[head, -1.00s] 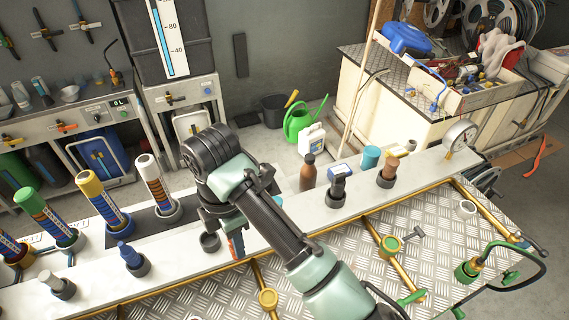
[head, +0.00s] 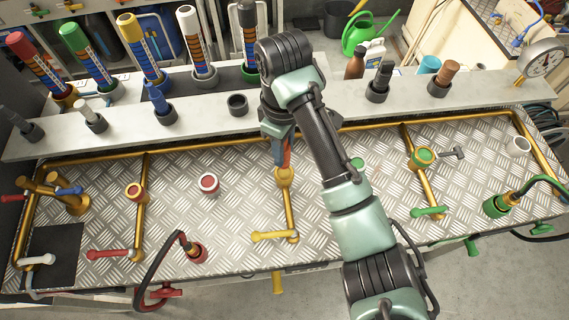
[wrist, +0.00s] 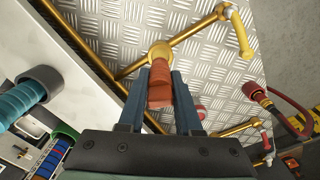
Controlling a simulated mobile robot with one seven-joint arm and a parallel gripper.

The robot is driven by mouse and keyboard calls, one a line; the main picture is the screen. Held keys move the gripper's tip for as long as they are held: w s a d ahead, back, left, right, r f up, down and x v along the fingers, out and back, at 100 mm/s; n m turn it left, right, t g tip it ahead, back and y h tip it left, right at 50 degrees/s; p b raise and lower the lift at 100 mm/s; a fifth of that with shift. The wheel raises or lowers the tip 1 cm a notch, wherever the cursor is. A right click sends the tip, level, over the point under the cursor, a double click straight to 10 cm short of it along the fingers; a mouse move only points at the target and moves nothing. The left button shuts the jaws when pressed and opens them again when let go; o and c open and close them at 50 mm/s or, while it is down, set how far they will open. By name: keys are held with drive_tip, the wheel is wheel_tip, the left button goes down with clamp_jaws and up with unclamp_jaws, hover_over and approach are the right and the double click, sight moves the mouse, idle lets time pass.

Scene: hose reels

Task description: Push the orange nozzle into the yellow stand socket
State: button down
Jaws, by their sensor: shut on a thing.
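The orange nozzle (head: 286,153) is held upright between the fingers of my gripper (head: 279,150), partly hidden by them. In the wrist view the orange nozzle (wrist: 160,88) is a ribbed orange-red piece between the two dark blue-grey fingers of my gripper (wrist: 161,74). The yellow stand socket (head: 284,175) is a round yellow cup on a gold pipe. In the wrist view the yellow socket (wrist: 160,51) lies just beyond the nozzle's end. The nozzle's lower end is at the socket's mouth; I cannot tell whether it is inside.
A grey ledge (head: 205,118) behind carries several coloured nozzles in dark holders and one empty holder (head: 238,105). A red socket (head: 136,192) stands left, a green socket (head: 423,157) right. A yellow lever (head: 273,236) is in front. The tread-plate between the pipes is mostly free.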

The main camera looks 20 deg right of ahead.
drive_tip(key=shift+f, duration=2.45)
drive_tip(key=shift+f, duration=0.2)
drive_tip(key=c, duration=0.6)
unclamp_jaws()
drive_tip(key=shift+r, duration=0.1)
